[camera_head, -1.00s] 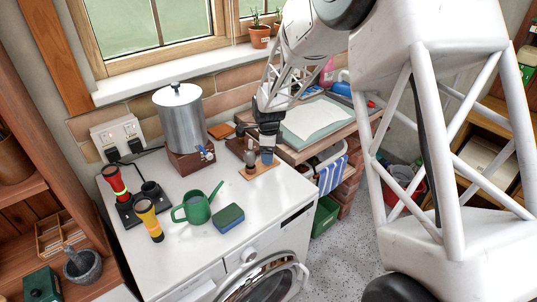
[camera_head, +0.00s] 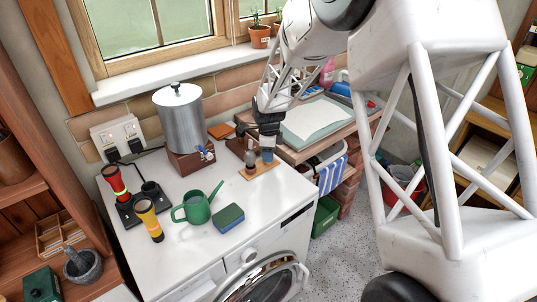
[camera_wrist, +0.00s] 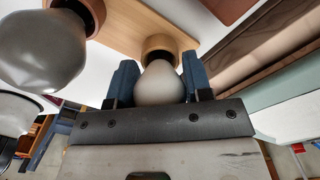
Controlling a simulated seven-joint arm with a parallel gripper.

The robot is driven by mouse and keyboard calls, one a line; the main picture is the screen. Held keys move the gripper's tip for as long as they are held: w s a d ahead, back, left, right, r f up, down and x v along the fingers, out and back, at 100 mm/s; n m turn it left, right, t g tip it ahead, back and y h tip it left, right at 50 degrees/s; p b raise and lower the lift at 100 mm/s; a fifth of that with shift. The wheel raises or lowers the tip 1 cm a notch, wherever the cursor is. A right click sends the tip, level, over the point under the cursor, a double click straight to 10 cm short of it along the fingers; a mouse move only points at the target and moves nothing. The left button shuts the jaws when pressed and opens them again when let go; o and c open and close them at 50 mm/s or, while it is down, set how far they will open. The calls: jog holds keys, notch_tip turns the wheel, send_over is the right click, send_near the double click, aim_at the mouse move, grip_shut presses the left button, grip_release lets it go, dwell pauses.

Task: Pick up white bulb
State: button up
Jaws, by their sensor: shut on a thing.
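My gripper (camera_head: 267,156) is over the right part of the white counter, pointing down at a small wooden board (camera_head: 262,171). In the wrist view its two blue fingers (camera_wrist: 157,85) are shut on a pale, whitish bulb (camera_wrist: 160,84), one finger on each side. The bulb's base sits in or against a round wooden socket (camera_wrist: 160,46) on the board; I cannot tell whether it is seated. A second, greyer bulb (camera_wrist: 38,50) stands in another socket to the left, apart from the fingers. In the head view the gripper hides the held bulb.
On the counter stand a metal urn (camera_head: 181,118), a green watering can (camera_head: 197,206), a blue-green sponge (camera_head: 229,217) and red and yellow torches (camera_head: 148,218). A side table with a pale tray (camera_head: 311,120) lies right of the gripper. The counter's front right is clear.

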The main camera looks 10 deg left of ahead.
jog(key=shift+r, duration=0.15)
jog(key=shift+r, duration=0.55)
jog(key=shift+s+d+r, duration=0.1)
jog(key=shift+s+r, duration=0.05)
jog(key=shift+r, duration=0.45)
jog(key=shift+s+r, duration=0.15)
jog(key=shift+r, duration=0.4)
jog(key=s+d, duration=0.2)
jog(key=s, duration=0.5)
jog(key=s+d+r, duration=0.1)
jog(key=s+d, duration=0.2)
jog(key=s, duration=0.4)
jog(key=shift+s+r, duration=0.15)
jog(key=shift+s, duration=0.1)
jog(key=w+a+r, duration=0.5)
jog(key=w+a, duration=0.3)
jog(key=w, duration=0.4)
jog(key=w+a+r, duration=0.5)
jog(key=w+a, duration=0.4)
jog(key=w, duration=0.3)
jog(key=shift+r, duration=0.25)
jog(key=shift+f, duration=0.2)
jog(key=shift+f, duration=2.7)
